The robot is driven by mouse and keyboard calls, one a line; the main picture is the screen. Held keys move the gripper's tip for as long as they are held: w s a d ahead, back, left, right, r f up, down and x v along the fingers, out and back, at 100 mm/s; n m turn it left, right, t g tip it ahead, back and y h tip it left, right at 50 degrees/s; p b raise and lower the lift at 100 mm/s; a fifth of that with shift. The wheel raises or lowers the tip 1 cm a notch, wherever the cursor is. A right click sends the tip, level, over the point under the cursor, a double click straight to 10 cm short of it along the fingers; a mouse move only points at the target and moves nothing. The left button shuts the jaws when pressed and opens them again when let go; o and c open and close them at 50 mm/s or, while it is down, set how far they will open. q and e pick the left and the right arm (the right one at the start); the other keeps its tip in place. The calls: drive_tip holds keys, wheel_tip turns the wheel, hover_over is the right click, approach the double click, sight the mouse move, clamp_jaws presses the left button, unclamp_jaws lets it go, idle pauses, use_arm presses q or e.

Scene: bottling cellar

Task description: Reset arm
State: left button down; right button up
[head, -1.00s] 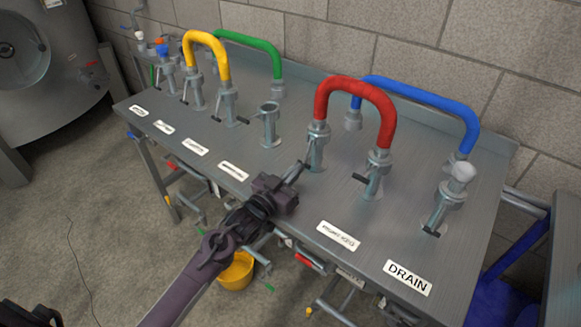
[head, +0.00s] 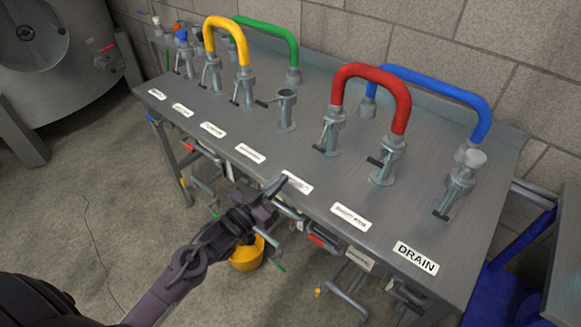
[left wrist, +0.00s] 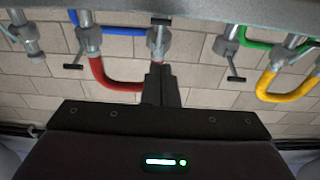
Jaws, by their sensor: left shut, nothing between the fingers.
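My left gripper (head: 277,185) is at the front edge of the grey steel bench (head: 300,155), beside a small white label (head: 297,183). Its fingers are shut with nothing between them. In the left wrist view the shut fingers (left wrist: 160,82) point toward the pipe stubs, with the red hose bend (left wrist: 112,82) beyond. Whether the gripper touches the bench edge cannot be told. My right gripper is in neither current view.
Valved stubs stand on the bench, joined by yellow (head: 224,27), green (head: 272,30), red (head: 375,75) and blue (head: 432,85) bends. One stub (head: 286,108) is open-topped. A yellow bucket (head: 246,258) and valves sit below the front edge. Open floor lies left.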

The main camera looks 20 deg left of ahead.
use_arm(q)
drive_tip(key=s+f+g+y, duration=0.1)
drive_tip(key=g+y, duration=0.1)
drive_tip(key=s+d+f+n+g+y, duration=0.1)
drive_tip(key=s+f+g+y, duration=0.1)
drive_tip(key=shift+s+d+f+g, duration=0.1)
drive_tip(key=shift+s+f+g, duration=0.15)
drive_tip(key=shift+f+g, duration=0.05)
drive_tip(key=s+n+g+y, duration=0.1)
drive_tip(key=s+g+y, duration=0.1)
drive_tip(key=s+g, duration=1.15)
drive_tip(key=s+f+t+p, duration=0.1)
drive_tip(key=s+f, duration=0.1)
drive_tip(key=f, duration=1.2)
drive_tip(key=s+f+t+p, duration=0.1)
drive_tip(key=s+f, duration=0.2)
drive_tip(key=f, duration=1)
drive_tip(key=s+a+f+p, duration=0.1)
drive_tip(key=s+f, duration=0.8)
drive_tip(key=s, duration=0.1)
drive_tip(key=s+a+f+p, duration=0.1)
drive_tip(key=s+a+f, duration=0.1)
drive_tip(key=s+f, duration=0.7)
drive_tip(key=shift+s+a+g+y, duration=0.25)
drive_tip(key=shift+s+g+y, duration=0.05)
drive_tip(key=shift+s+g, duration=0.2)
use_arm(e)
drive_tip(key=r, duration=0.2)
drive_tip(key=s+r, duration=0.1)
drive_tip(key=r, duration=0.1)
